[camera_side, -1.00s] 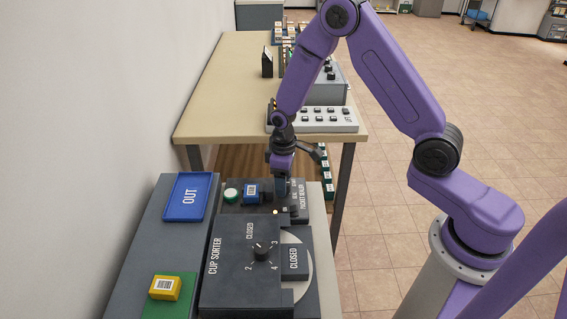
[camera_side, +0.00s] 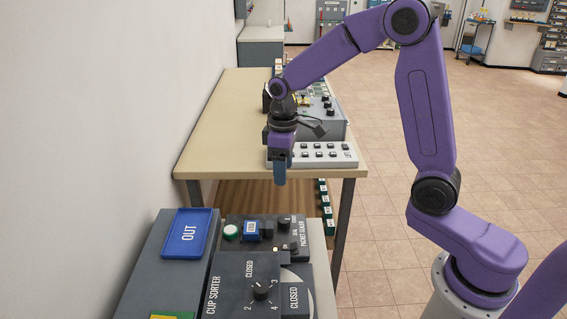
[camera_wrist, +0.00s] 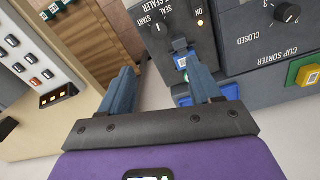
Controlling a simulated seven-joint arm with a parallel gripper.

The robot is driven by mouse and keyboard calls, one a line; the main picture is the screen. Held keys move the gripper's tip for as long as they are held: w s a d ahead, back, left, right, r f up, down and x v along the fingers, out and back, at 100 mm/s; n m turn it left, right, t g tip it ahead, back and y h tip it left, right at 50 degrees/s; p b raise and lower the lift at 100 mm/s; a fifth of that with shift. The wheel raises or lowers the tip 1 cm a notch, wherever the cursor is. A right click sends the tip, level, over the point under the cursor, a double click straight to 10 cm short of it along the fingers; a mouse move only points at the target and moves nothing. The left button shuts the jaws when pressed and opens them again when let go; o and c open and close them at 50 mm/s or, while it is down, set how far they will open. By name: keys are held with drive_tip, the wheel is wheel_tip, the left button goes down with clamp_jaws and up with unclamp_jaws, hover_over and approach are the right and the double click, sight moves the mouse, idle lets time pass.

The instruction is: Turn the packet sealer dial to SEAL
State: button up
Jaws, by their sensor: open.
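The dark packet sealer (camera_side: 300,226) sits on the near bench, with its lettering partly readable. A black knob (camera_side: 284,221) stands on it; the wrist view shows a black knob (camera_wrist: 180,44) near the SEAL and START lettering, its pointer setting too small to tell.
The cup sorter (camera_side: 240,284) with its numbered dial stands in front of the sealer. A blue OUT tray (camera_side: 187,233) lies at left. Behind, a beige table (camera_side: 215,135) carries a light button panel (camera_side: 312,155).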

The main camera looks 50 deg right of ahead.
drive_tip(key=shift+r, duration=0.4)
drive_tip(key=n+g+h, duration=0.2)
drive_tip(key=n+h, duration=0.2)
drive_tip(key=n, duration=0.3)
approach(284, 219)
drive_tip(key=x, duration=0.9)
drive_tip(key=shift+r, duration=0.1)
drive_tip(key=c, duration=1)
drive_tip(key=shift+c, duration=0.2)
